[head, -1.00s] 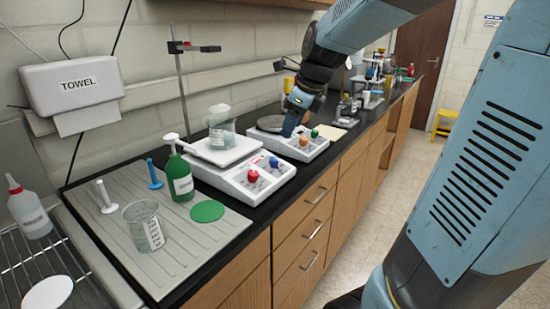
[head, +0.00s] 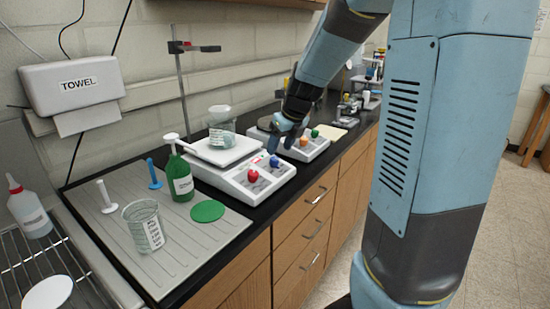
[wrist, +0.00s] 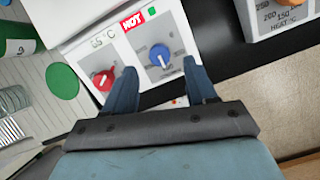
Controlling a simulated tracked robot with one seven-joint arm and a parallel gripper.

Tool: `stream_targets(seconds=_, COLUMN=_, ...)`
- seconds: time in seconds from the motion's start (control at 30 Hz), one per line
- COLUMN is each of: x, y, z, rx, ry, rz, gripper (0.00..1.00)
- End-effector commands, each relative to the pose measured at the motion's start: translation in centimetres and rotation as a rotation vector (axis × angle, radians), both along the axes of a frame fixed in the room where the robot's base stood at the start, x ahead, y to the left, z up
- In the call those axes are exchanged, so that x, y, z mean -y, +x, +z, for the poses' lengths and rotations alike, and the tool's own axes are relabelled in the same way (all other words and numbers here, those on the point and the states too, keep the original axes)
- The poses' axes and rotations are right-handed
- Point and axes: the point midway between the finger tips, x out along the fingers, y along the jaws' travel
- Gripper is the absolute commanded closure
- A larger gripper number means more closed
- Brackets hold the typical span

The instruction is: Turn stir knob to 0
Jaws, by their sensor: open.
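The near hotplate stirrer (head: 240,182) is a white unit with a red knob (head: 253,175) and a blue knob (head: 273,161) on its front panel. In the wrist view, the blue knob (wrist: 160,56) has a white pointer line directed downward in the picture, and the red knob (wrist: 104,79) lies to its left. I cannot read a stir label. My gripper (wrist: 160,68) is open and empty. Its fingertips show to the left and right of the blue knob's lower part. In the head view, my gripper (head: 281,138) is above the blue knob, apart from it.
A beaker (head: 222,131) with a white object on top stands on the near hotplate. A second hotplate (head: 312,150) with orange and green knobs is close behind. A green bottle (head: 180,180) and an empty beaker (head: 144,226) stand to the left.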

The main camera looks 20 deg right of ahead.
Motion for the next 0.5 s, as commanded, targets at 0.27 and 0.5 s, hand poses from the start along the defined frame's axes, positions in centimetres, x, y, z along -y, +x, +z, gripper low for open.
stream_targets(seconds=0.27, x=-0.8, y=1.4, z=-3.8, rx=-0.001, ry=0.001, rz=0.0, gripper=0.44)
stream_targets(seconds=0.5, x=-1.0, y=1.8, z=-5.0, rx=0.0, ry=0.0, rz=0.0, gripper=0.44)
